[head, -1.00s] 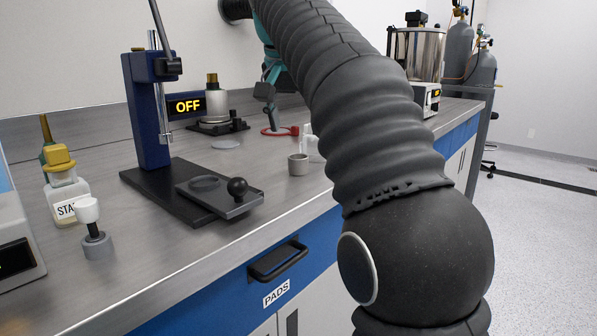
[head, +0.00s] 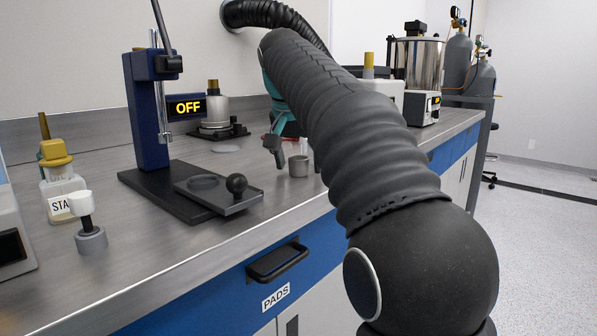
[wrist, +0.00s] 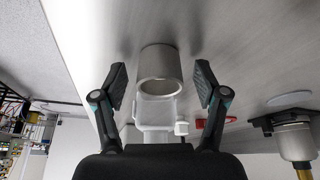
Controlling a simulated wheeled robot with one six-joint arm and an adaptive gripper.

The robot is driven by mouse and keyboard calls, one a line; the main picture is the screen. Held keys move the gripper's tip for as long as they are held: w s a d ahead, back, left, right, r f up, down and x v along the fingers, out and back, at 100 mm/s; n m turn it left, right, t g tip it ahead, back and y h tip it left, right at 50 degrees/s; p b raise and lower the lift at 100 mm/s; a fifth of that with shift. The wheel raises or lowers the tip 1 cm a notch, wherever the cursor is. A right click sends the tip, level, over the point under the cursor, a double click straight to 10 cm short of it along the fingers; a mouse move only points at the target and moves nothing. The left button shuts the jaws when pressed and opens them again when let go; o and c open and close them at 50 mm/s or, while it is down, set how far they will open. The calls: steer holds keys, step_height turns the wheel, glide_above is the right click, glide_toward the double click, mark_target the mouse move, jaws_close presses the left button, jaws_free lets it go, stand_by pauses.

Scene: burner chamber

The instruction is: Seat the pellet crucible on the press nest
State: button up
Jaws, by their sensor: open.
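The pellet crucible (head: 299,167), a small grey metal cup, stands upright on the bench. In the wrist view the crucible (wrist: 159,55) lies centred between my finger pads, with a gap on each side. My gripper (wrist: 161,84) is open and empty; in the head view it (head: 289,152) is by the crucible, partly hidden by my arm. The press nest (head: 203,182) is a round, empty recess in the dark sliding plate (head: 224,195) with a black ball knob, on the base of the blue press (head: 146,115), left of the crucible.
A stoppered bottle (head: 64,190) and a white-handled tool in a grey holder (head: 91,238) stand at the left. A metal vessel (head: 214,115) stands behind the press. Bare bench lies between crucible and press.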

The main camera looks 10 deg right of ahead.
steer(key=c, duration=1.3)
steer(key=shift+o, duration=0.2)
steer(key=shift+r, duration=0.15)
step_height(320, 180, up, 4)
steer(key=shift+r+p, duration=0.1)
steer(key=shift+p, duration=0.9)
steer(key=s+d+r+p, duration=0.2)
steer(key=d+r, duration=0.4)
steer(key=d, duration=0.5)
steer(key=shift+s+d+r+p, duration=0.25)
steer(key=shift+r+p, duration=0.05)
steer(key=shift+r, duration=0.05)
steer(key=o, duration=0.6)
jaws_close()
